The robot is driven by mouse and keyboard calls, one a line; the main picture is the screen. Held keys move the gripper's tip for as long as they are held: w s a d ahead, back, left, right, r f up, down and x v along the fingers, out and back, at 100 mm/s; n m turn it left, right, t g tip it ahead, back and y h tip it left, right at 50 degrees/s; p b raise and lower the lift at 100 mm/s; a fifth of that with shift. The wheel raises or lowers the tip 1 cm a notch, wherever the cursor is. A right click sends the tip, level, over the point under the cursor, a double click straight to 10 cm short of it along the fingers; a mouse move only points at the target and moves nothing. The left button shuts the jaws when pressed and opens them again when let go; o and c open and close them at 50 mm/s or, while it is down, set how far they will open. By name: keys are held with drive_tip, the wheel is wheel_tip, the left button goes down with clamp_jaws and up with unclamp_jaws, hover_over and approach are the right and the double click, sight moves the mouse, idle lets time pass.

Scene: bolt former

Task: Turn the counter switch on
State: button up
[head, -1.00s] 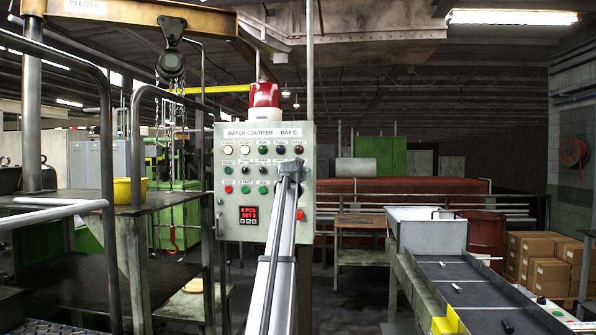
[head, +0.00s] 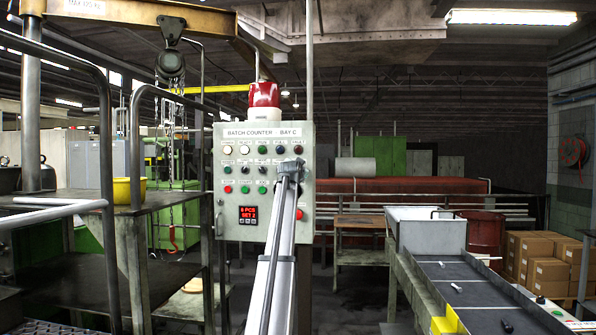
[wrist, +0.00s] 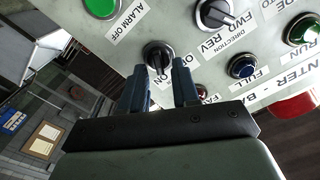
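The batch counter panel (head: 223,165) is a pale grey box with rows of lamps, knobs and buttons and a red-lit display (head: 248,215). My gripper (head: 289,170) is at the panel's right side and hides some of its controls. In the wrist view my gripper (wrist: 159,70) has its two dark blue fingers apart. A round black rotary switch (wrist: 158,52) is just ahead of the gap between the fingertips. An "ON" label shows beside it; other lettering is partly hidden by the fingers. I cannot tell whether the fingers touch the switch.
In the wrist view a direction knob (wrist: 215,15), a blue lamp (wrist: 242,66) and a green button (wrist: 102,7) are near the fingers. A red beacon (head: 264,95) tops the panel. A railing and bench with a yellow bowl (head: 123,190) are left; a conveyor (head: 455,272) is right.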

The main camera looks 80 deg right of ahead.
drive_tip(key=shift+o, duration=0.2)
drive_tip(key=a, duration=1.3)
drive_tip(key=shift+a, duration=0.4)
